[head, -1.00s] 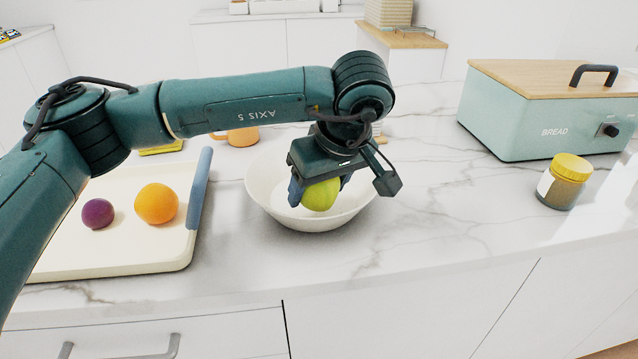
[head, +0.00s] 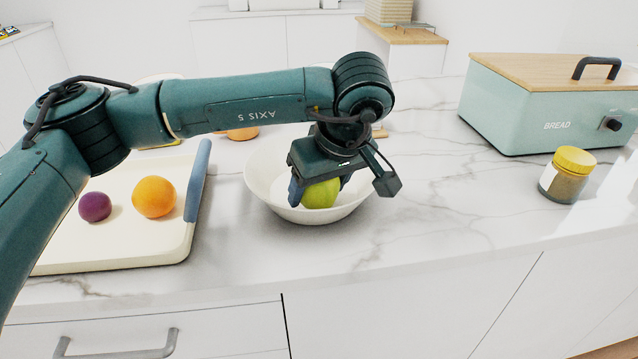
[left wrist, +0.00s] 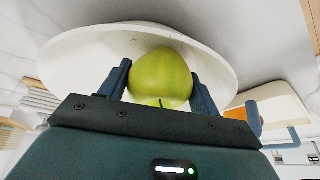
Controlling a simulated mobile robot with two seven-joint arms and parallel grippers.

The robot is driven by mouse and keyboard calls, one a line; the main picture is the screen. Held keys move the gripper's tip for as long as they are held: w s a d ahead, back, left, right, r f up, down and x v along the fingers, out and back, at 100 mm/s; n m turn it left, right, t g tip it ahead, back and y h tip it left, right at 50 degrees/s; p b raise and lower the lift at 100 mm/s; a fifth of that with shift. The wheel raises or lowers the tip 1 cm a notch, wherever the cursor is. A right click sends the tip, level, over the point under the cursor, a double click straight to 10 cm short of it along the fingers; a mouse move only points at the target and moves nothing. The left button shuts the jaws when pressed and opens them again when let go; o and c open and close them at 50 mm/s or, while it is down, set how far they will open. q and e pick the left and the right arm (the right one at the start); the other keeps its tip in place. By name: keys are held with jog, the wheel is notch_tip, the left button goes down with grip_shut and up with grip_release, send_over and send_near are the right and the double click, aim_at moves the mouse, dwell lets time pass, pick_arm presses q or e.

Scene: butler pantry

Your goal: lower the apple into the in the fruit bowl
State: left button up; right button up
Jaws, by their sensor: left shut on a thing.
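The green apple (head: 321,193) is between the fingers of my left gripper (head: 319,190), which is shut on it. The white fruit bowl (head: 262,190) stands on the marble counter below and around the apple. In the head view the apple appears inside the bowl's rim; whether it touches the bowl's bottom cannot be told. In the left wrist view the apple (left wrist: 160,78) sits between the two fingers with the bowl (left wrist: 75,60) behind it. My right gripper is not in view.
A cream tray (head: 130,249) with a blue handle holds an orange (head: 154,197) and a purple fruit (head: 95,207) at left. A yellow-lidded jar (head: 567,175) and a green bread box (head: 545,105) stand at right.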

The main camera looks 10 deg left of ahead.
pick_arm(q)
jog(key=shift+f+b, duration=0.35)
jog(key=shift+f, duration=0.15)
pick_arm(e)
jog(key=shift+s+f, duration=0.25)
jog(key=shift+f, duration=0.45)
pick_arm(q)
jog(key=o, duration=1.1)
jog(key=shift+o, duration=0.2)
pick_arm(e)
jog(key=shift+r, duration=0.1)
